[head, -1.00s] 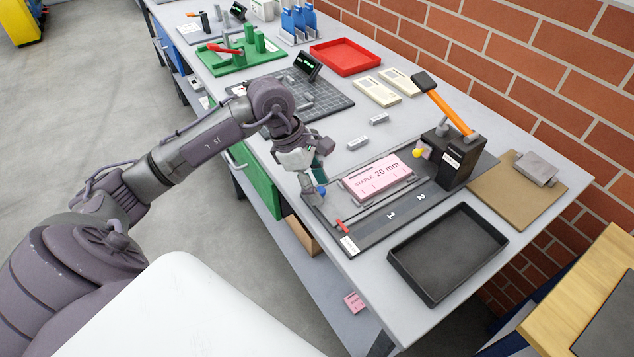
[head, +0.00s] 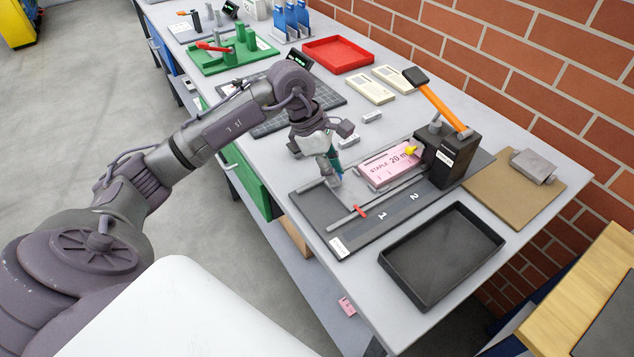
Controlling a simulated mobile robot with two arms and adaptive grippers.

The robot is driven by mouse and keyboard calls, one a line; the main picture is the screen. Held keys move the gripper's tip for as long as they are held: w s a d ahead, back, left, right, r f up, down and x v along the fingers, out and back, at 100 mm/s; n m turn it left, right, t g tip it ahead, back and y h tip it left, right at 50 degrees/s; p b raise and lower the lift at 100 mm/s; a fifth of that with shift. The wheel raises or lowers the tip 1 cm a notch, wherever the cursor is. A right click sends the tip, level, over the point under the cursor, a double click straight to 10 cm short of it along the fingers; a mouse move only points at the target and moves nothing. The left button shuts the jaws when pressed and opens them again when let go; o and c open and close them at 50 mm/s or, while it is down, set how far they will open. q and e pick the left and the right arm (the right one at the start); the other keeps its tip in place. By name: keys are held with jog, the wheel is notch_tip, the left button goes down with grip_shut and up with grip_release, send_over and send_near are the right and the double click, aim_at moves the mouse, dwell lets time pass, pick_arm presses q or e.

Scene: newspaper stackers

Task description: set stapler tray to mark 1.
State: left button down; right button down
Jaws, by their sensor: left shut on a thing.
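The stapler tray (head: 372,188) is a grey slide on a dark base (head: 318,207), carrying a pink pad (head: 391,163) lettered "STAPLE 20 mm". Its red pointer (head: 360,210) sits slightly left of the printed mark 1 (head: 381,216); mark 2 (head: 414,196) is further right. The pad's right end reaches the black stapler (head: 451,158) with its orange lever (head: 443,108). My left gripper (head: 335,180) is shut at the tray's left end; its fingers largely hide what they hold, probably the tray's handle. My right gripper is not in view.
An empty black tray (head: 390,273) lies in front of the base. A brown board (head: 500,192) with a grey block (head: 533,166) is at the right. Small grey blocks (head: 372,117) lie behind. A brick wall borders the table.

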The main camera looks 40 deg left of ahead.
aim_at(355, 178)
pick_arm(q)
jog(key=shift+w+d+f, duration=0.1)
jog(key=shift+w+d, duration=0.15)
jog(key=shift+w, duration=0.25)
jog(key=shift+w+d+f, duration=0.1)
jog(key=shift+w+d, duration=0.1)
jog(key=shift+w, duration=0.3)
jog(key=shift+w+d+r+b, duration=0.15)
jog(key=shift+w+b, duration=0.15)
jog(key=shift+w, duration=0.05)
jog(key=shift+w+d, duration=0.15)
jog(key=shift+w, duration=0.3)
jog(key=c, duration=1)
grip_release()
jog(key=shift+r, duration=0.1)
jog(key=shift+c, duration=0.2)
jog(key=shift+o, duration=0.3)
jog(key=v, duration=1.2)
